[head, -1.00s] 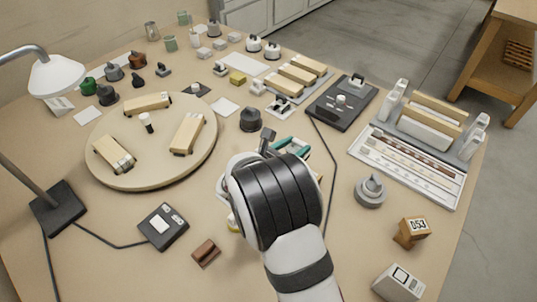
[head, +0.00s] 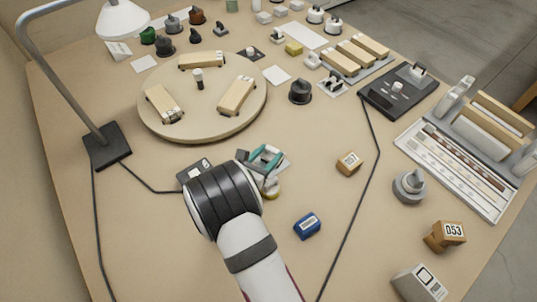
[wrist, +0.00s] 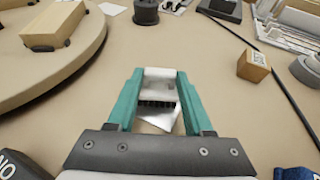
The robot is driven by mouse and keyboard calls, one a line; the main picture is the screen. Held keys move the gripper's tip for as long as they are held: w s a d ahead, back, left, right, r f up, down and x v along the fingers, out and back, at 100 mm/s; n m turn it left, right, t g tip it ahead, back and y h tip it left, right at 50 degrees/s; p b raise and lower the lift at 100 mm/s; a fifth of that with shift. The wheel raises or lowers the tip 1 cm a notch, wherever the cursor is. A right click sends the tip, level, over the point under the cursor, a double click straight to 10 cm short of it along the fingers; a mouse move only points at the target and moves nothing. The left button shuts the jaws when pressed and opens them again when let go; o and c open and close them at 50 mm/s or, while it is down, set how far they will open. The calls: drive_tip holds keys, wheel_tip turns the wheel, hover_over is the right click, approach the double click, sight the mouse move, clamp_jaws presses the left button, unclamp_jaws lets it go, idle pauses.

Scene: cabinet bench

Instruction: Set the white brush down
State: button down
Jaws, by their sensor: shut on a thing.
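My gripper (head: 266,158) has teal fingers and is low over the bench, in front of the round turntable. In the wrist view my gripper (wrist: 158,95) is shut on the white brush (wrist: 158,76), a pale block with a row of dark bristles between the fingertips. A white patch shows just below the bristles; I cannot tell whether it is part of the brush. I also cannot tell whether the brush touches the bench. In the head view the brush is mostly hidden by the fingers.
The turntable (head: 205,128) with wooden blocks is behind my gripper. A dark scale-like box (head: 194,170) is to its left, partly behind my arm. A wooden cube (head: 349,163) and a blue block (head: 307,225) stand to the right. Bare bench lies between them.

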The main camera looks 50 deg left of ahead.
drive_tip(key=shift+f, duration=0.35)
drive_tip(key=shift+c, duration=1.5)
unclamp_jaws()
drive_tip(key=shift+f, duration=0.15)
